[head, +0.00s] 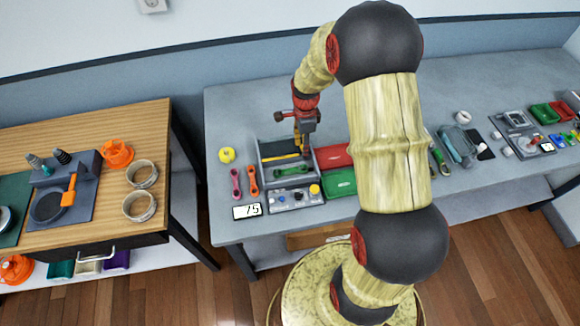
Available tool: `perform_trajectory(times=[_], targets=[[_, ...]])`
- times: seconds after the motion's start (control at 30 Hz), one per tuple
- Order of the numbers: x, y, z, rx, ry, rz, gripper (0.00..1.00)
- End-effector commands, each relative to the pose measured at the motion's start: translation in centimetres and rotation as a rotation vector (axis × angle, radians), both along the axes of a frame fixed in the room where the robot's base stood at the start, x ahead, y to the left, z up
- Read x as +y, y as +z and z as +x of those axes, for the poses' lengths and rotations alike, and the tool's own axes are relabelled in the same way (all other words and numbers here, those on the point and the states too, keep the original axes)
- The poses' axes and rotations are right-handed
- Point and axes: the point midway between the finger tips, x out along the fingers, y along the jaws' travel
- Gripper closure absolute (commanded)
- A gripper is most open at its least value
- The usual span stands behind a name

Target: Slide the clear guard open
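A grey fixture (263,170) with raised side walls stands on the grey bench. A dark and yellow strip crosses it, and a green wrench-shaped piece (291,170) lies in its front part. I cannot pick out the clear guard for certain against the fixture. My gripper (304,152) points down over the fixture's right part, close to the strip. It is too small here to tell whether its fingers are apart, or whether they touch anything.
A control panel (285,198) with knobs sits before the fixture, beside a white display (247,211). Magenta (236,184) and orange (252,181) wrenches lie left. Red (334,157) and green (342,182) trays stand close right, partly behind my arm.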

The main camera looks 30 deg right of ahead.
Motion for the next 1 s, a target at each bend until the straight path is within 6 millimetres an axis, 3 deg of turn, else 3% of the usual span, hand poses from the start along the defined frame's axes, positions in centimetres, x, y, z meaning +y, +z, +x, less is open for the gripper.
perform_trajectory(times=[0.03,0.43,1.0], targets=[[0.2,-0.8,-0.7,0.016,0.000,0.005,0.69],[0.1,-0.1,-0.3,0.008,0.000,0.002,0.69],[0.0,4.8,0.0,-0.001,0.000,0.000,0.69]])
